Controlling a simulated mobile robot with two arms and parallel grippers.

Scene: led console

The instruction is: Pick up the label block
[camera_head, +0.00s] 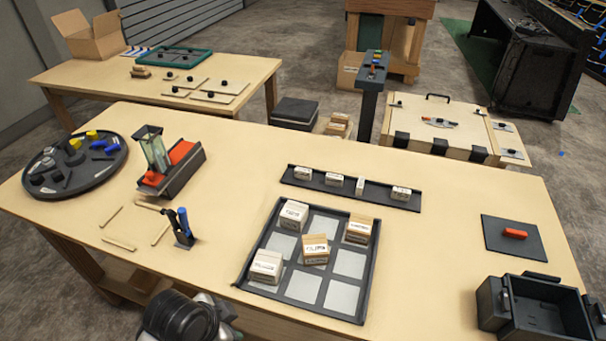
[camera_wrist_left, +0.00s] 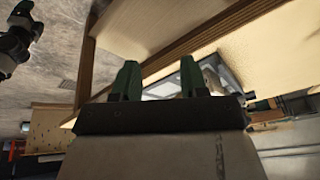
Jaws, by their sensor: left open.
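Several pale blocks with printed labels sit in the black grid tray (camera_head: 246,258): a white one (camera_head: 293,214) at the back left, a tan one (camera_head: 358,229) at the back right, a tan one (camera_head: 315,249) in the middle and a white one (camera_head: 266,266) at the front left. Smaller labelled blocks (camera_head: 360,186) stand in a row on a black strip (camera_head: 330,188) behind the tray. I cannot tell which is the label block. My left gripper (camera_wrist_left: 160,80) is open and empty in the left wrist view, near the table edge (camera_wrist_left: 215,40). My right gripper is not in view.
On the table stand a round dark tray (camera_head: 75,185), a red-and-black device (camera_head: 172,165), a pen holder (camera_head: 183,232), a dark mat (camera_head: 508,240) with a red piece and a black bin (camera_head: 530,310). The table between the pen holder and grid tray is clear.

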